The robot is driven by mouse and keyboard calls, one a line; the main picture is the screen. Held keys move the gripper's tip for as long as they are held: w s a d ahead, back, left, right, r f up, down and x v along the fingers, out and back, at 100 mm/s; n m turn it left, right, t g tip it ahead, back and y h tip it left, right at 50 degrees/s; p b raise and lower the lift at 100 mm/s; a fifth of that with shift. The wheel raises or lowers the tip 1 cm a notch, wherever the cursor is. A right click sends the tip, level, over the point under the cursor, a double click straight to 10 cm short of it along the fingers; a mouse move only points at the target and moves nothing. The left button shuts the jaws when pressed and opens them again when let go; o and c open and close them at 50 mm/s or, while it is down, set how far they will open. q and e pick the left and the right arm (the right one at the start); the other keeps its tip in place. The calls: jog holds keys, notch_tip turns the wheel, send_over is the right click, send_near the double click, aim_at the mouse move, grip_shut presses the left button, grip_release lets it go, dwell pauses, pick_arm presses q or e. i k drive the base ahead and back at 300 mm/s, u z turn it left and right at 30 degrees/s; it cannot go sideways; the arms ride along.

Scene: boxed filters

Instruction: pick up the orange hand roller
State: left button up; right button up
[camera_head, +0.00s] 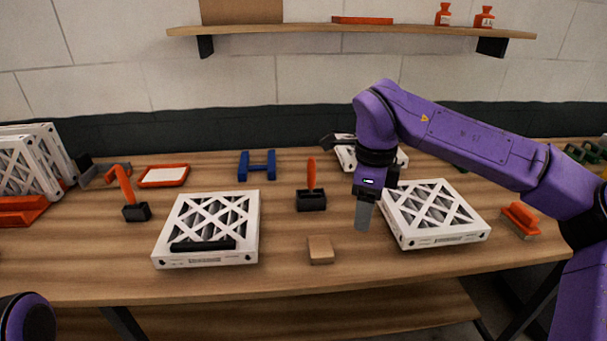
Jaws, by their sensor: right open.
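Two orange-handled tools with black block-like ends stand on the wooden table (290,278); which one is the hand roller is hard to tell. One, the left orange-handled tool (124,184), leans at the left with its black part low. The other, the middle orange-handled tool (311,175), stands upright with its black block on the table. My right gripper (363,218) is open and empty, pointing down to the right of the middle tool and apart from it. My left gripper is out of view; only a piece of my left arm shows at the bottom left corner.
White framed filters stand at left centre (250,228) and right (447,238), the latter close beside my right gripper. A tan block (320,250) lies near the front. An orange brush-like tool (520,220) lies far right. A blue H-shaped piece (257,166) is behind.

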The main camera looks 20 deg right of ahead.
aim_at(311, 164)
jog(key=i, duration=1.05)
